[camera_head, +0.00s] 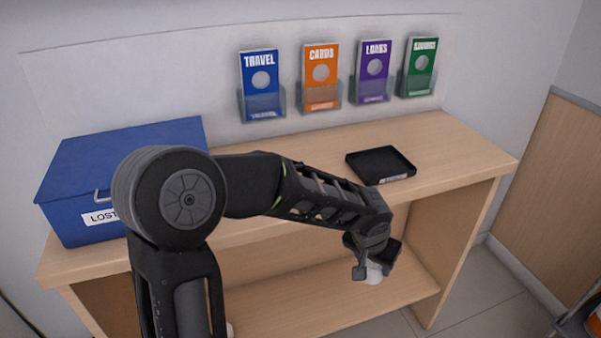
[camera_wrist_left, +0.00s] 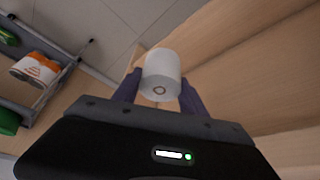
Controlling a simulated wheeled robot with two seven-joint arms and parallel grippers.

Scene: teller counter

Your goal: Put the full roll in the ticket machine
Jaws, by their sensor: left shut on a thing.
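My left gripper (camera_head: 372,266) is in front of the counter, over the open space below its top. It is shut on a white paper roll (camera_head: 374,276), which is mostly hidden by the gripper there. In the left wrist view the roll (camera_wrist_left: 162,68) sits between the two fingers of the gripper (camera_wrist_left: 160,95), its end with a small core hole facing the camera. My right gripper is not in view. I see no ticket machine in either view.
The wooden counter (camera_head: 310,160) bears a blue lost box (camera_head: 140,150) at left and a black tray (camera_head: 381,165) at right. Leaflet holders hang on the wall. A lower shelf (camera_head: 330,300) lies underneath. A grey rack (camera_wrist_left: 50,62) with orange-and-white and green things stands beyond.

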